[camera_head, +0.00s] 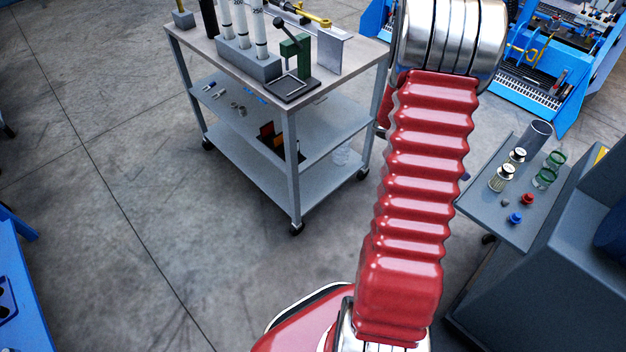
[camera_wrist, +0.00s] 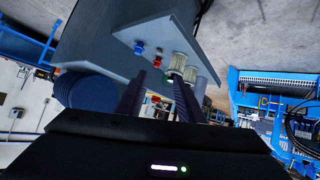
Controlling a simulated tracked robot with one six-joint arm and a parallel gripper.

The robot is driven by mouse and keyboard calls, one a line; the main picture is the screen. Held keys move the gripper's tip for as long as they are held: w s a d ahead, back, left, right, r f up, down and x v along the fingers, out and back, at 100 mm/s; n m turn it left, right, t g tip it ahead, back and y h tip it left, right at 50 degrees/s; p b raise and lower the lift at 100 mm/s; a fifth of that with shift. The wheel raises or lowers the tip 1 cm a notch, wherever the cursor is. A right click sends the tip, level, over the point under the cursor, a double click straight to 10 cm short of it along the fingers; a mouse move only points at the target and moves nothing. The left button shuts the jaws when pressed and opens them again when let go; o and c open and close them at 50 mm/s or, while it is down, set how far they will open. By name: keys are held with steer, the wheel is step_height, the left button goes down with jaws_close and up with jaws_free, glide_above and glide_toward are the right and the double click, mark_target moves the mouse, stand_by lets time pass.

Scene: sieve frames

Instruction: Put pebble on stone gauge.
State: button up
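A small grey lump that looks like the pebble (camera_head: 505,203) lies on a grey side shelf (camera_head: 482,203) at the right of the head view. It is left of a red and a blue small piece. I cannot tell for sure which thing is the stone gauge. My gripper (camera_wrist: 157,95) shows in the wrist view as two dark fingers standing apart, with nothing seen held between them. It points toward the shelf, which shows upside down there (camera_wrist: 128,35). In the head view my arm hides the gripper.
Two lidded jars (camera_head: 502,178), a blue piece (camera_head: 515,218), a red piece (camera_head: 527,199), green-rimmed glasses (camera_head: 543,178) and a grey cylinder (camera_head: 538,136) crowd the shelf. A wheeled cart (camera_head: 292,115) with a green press (camera_head: 297,55) stands left of my arm. Open floor lies left.

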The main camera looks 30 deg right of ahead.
steer(key=w+a+r+n+t+y, duration=0.1)
steer(key=w+a+r+n+t, duration=0.2)
steer(key=a, duration=0.5)
steer(key=w+a+r+n+t+y, duration=0.1)
steer(key=w+a+r+n, duration=0.1)
steer(key=a+r+n, duration=0.35)
steer(key=w+a+r+n+t+y, duration=0.15)
steer(key=a+r, duration=0.35)
steer(key=a, duration=0.6)
steer(key=s+a+r+n+t+y, duration=0.1)
steer(key=a+n, duration=0.5)
steer(key=a, duration=0.6)
steer(key=s+a+r+n+t+y, duration=0.1)
steer(key=a+r+n+t+y, duration=0.3)
steer(key=a, duration=0.9)
step_height(320, 180, up, 2)
steer(key=n+t, duration=0.1)
steer(key=n, duration=0.2)
steer(key=shift+t, duration=0.35)
steer(key=shift+o, duration=0.6)
steer(key=shift+d+y, duration=0.1)
steer(key=shift+y, duration=0.15)
steer(key=shift+c, duration=1)
steer(key=shift+d, duration=0.1)
